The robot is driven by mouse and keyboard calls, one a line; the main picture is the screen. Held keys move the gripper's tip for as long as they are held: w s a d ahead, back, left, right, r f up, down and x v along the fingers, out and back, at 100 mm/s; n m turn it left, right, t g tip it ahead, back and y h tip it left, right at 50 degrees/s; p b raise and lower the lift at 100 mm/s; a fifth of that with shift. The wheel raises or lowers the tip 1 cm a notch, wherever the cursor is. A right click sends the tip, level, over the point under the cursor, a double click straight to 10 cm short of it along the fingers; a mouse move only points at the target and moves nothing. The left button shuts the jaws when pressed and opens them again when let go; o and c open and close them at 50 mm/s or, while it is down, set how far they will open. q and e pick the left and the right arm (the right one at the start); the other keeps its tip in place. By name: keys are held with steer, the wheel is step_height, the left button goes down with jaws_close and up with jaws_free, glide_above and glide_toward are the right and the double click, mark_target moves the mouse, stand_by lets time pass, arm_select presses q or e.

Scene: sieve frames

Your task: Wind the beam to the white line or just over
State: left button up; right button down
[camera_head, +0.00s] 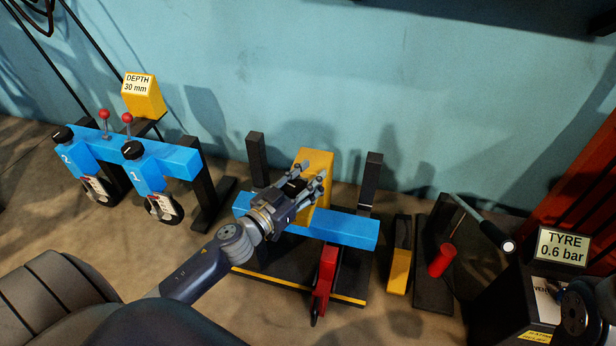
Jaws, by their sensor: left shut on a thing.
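The blue beam (345,230) lies across the stand between two dark upright posts, the left post (257,160) and the right post (371,178). A small pale mark (365,208) shows low on the right post, just above the beam's top edge; it is too small to read exactly. A yellow block (318,160) rises at the middle of the beam. My left gripper (309,180) is in front of this block, its fingers shut on a part there. The fingers largely hide the held part. My right gripper is not in view.
A red jack-like part (325,270) stands below the beam. Left is a blue rack (180,160) with gauges, red-knobbed levers and a yellow "DEPTH 30 mm" sign (138,88). Right are a yellow-black block (399,268), a red cylinder (441,260) and a "TYRE 0.6 bar" display (562,247).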

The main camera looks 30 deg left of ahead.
arm_select(q)
steer(key=shift+s+d+f+m+g+h+p, duration=0.1)
steer(key=shift+d+m+g+h+p, duration=0.2)
steer(key=shift+m+h, duration=0.45)
steer(key=shift+s+d+r+m+g+h+p, duration=0.15)
steer(key=shift+m+g+h+p, duration=0.25)
steer(key=shift+h, duration=0.6)
steer(key=shift+d+f+m+g+h+p, duration=0.2)
steer(key=shift+m+g+h, duration=0.1)
steer(key=shift+m+h, duration=0.45)
steer(key=shift+s+d+m+g+h+p, duration=0.15)
steer(key=shift+d+m+g+h+p, duration=0.1)
steer(key=shift+m+g+h, duration=0.55)
steer(key=shift+s+d+m+g+h+p, duration=0.15)
steer(key=shift+m+g+h, duration=0.3)
steer(key=shift+h, duration=0.65)
stand_by(0.4)
steer(key=shift+s+d+m+g+h, duration=0.15)
steer(key=shift+m+g+h, duration=0.45)
steer(key=shift+g, duration=0.05)
steer(key=shift+s+d+m+g+h, duration=0.1)
steer(key=shift+s+m+g+h, duration=0.05)
steer(key=shift+m+g+h, duration=0.45)
steer(key=shift+s+d+m+g+h+b, duration=0.1)
steer(key=shift+s+m+g+h+b, duration=0.1)
steer(key=shift+m+g+h+b, duration=0.6)
steer(key=shift+s+d+m+g+h+b, duration=0.15)
steer(key=shift+m+g+h+b, duration=0.3)
steer(key=shift+g, duration=0.65)
